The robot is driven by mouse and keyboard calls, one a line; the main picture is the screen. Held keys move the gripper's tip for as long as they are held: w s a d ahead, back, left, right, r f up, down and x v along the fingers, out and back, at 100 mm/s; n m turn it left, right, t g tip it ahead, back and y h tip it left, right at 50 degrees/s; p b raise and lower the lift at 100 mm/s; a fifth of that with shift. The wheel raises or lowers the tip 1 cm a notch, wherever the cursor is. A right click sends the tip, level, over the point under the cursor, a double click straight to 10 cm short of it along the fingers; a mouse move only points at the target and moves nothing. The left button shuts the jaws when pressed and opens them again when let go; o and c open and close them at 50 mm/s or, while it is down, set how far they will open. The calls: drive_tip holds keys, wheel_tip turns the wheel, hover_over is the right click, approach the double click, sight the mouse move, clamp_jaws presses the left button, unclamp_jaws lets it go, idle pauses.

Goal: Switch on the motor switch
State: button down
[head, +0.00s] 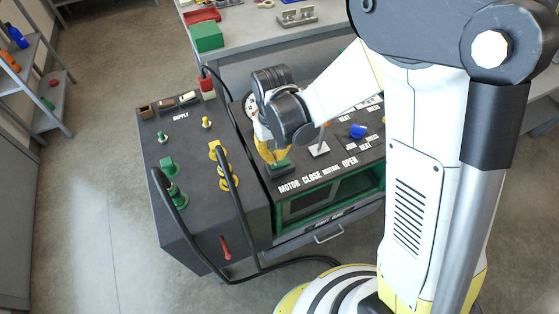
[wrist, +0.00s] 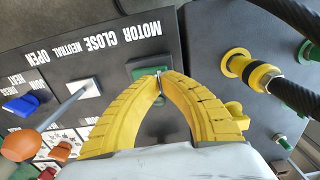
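The motor switch is a small green-based switch (wrist: 148,66) beside the MOTOR label on the dark panel. My gripper (wrist: 160,75) has two yellow curved fingers whose tips come together right over the green base. A thin light metal piece shows at the fingertips, seemingly the switch lever. I cannot tell whether the fingers pinch it or only touch it. In the head view my gripper (head: 276,160) points down at the switch.
A lever with an orange-brown knob (wrist: 20,144) rises from a white plate near NEUTRAL. A blue knob (wrist: 22,104) stands beyond it. Yellow connectors (wrist: 255,73) with black hoses are on the adjoining SUPPLY box (head: 160,140). A workbench (head: 250,30) stands behind the cart.

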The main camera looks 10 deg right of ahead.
sight(275, 163)
drive_tip(key=shift+f+b, duration=1.2)
drive_tip(key=shift+f, duration=0.2)
idle(0.4)
drive_tip(key=shift+r+p, duration=2.55)
drive_tip(key=shift+r, duration=1.05)
drive_tip(key=shift+d+r, duration=0.1)
drive_tip(key=shift+r, duration=0.05)
drive_tip(key=s+d+r+m+t, duration=0.1)
drive_tip(key=s+d+r+t, duration=0.2)
drive_tip(key=s+d+r, duration=0.2)
drive_tip(key=s+d+r+m+t, duration=0.2)
drive_tip(key=s+d+r+t, duration=0.2)
drive_tip(key=d+r, duration=0.4)
drive_tip(key=w+v, duration=0.1)
drive_tip(key=v, duration=0.3)
drive_tip(key=shift+s+d+r, duration=0.15)
drive_tip(key=shift+s+r, duration=0.1)
drive_tip(key=shift+r, duration=0.3)
